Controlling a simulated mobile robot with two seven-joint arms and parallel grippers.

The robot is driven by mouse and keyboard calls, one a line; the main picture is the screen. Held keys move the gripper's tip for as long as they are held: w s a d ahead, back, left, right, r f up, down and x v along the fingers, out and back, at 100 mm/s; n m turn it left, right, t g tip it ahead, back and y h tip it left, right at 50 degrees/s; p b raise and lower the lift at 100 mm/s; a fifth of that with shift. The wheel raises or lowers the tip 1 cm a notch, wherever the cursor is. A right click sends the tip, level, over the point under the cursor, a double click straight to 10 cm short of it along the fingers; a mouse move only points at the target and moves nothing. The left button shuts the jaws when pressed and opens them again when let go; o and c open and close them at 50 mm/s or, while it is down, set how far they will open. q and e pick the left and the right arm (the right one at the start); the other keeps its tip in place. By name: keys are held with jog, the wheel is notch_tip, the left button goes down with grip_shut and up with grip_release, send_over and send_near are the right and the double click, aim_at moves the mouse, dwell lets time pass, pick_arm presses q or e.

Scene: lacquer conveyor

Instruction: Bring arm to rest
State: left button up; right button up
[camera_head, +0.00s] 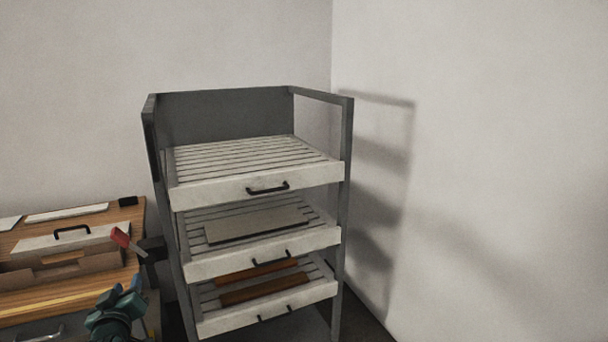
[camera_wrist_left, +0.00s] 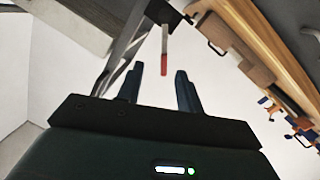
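My left gripper (camera_head: 126,284) is low at the left of the head view, in front of the bench. In the left wrist view its two dark blue fingers (camera_wrist_left: 157,78) stand apart with nothing held between them. A lever with a red tip (camera_head: 120,238) sticks out from a black block (camera_head: 152,249) on the left side of the rack. In the head view the gripper is below this lever and apart from it. The red tip (camera_wrist_left: 164,69) also shows in the wrist view, in line with the gap between the fingers. My right gripper is in neither view.
A grey rack (camera_head: 346,150) holds pale slatted trays with black handles. A grey board (camera_head: 256,225) lies on the middle tray, reddish-brown boards (camera_head: 262,290) on the lowest. The wooden bench (camera_head: 130,215) at left holds a handled box (camera_head: 75,240). Bare walls stand behind.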

pick_arm(q)
jog(key=s+d+f+m+g+h, duration=0.1)
jog(key=s+d+f+m+h, duration=0.2)
jog(key=s+d, duration=0.6)
jog(key=s+d+f+m+g+h, duration=0.2)
jog(key=s+d+f+m, duration=0.3)
jog(key=s+d+f, duration=0.3)
jog(key=s+d+f+m+g+h, duration=0.2)
jog(key=s+d+f+m+h, duration=0.2)
jog(key=s+d, duration=0.6)
jog(key=d+f+h, duration=0.1)
jog(key=d, duration=0.2)
jog(key=shift+s+d+f, duration=0.15)
jog(key=shift+s+d, duration=0.1)
jog(key=shift+d, duration=0.15)
